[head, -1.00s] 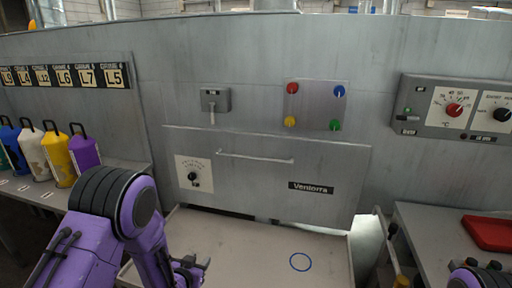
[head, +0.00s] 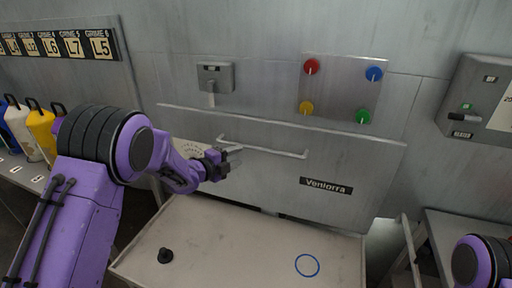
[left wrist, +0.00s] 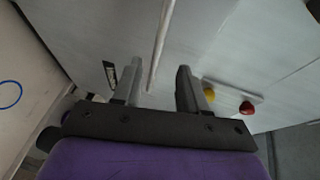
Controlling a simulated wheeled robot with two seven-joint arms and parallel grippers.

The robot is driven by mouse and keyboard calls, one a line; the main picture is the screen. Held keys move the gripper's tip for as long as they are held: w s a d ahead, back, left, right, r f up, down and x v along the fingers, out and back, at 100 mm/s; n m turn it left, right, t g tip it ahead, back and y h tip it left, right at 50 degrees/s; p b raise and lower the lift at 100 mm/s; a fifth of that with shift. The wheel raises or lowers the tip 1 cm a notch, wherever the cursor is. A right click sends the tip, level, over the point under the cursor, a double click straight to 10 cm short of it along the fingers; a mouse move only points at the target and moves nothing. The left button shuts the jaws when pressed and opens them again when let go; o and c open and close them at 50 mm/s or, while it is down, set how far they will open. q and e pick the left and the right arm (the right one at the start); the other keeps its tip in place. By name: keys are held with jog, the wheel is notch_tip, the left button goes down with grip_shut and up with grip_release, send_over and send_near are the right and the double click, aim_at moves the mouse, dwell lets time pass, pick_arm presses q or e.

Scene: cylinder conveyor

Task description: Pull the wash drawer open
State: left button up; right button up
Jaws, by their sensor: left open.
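The wash drawer (head: 250,178) is a grey metal front marked Ventorra, set in the machine wall; it looks shut. Its handle (head: 262,151) is a thin horizontal bar on the upper part of the front. My left gripper (head: 230,162) is open near the handle's left end, in front of the drawer. In the left wrist view the handle bar (left wrist: 160,45) runs up the picture, lined up between the two open fingers of my left gripper (left wrist: 157,75). I cannot tell whether the bar is inside the jaws or just beyond them. My right gripper is out of view.
A panel with coloured knobs (head: 341,88) and a lever switch (head: 214,78) are above. Coloured bottles (head: 40,128) stand at the left.

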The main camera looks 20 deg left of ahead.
aim_at(256, 149)
pick_arm(q)
jog(key=p+x, duration=0.1)
jog(key=x, duration=0.4)
jog(key=p+x, duration=0.1)
jog(key=x, duration=0.4)
jog(key=shift+d+f, duration=0.1)
jog(key=shift+d, duration=0.2)
jog(key=shift+w+d+f, duration=0.15)
jog(key=shift+w+d, duration=0.1)
jog(key=shift+w, duration=0.2)
jog(key=shift+a, duration=0.1)
grip_shut()
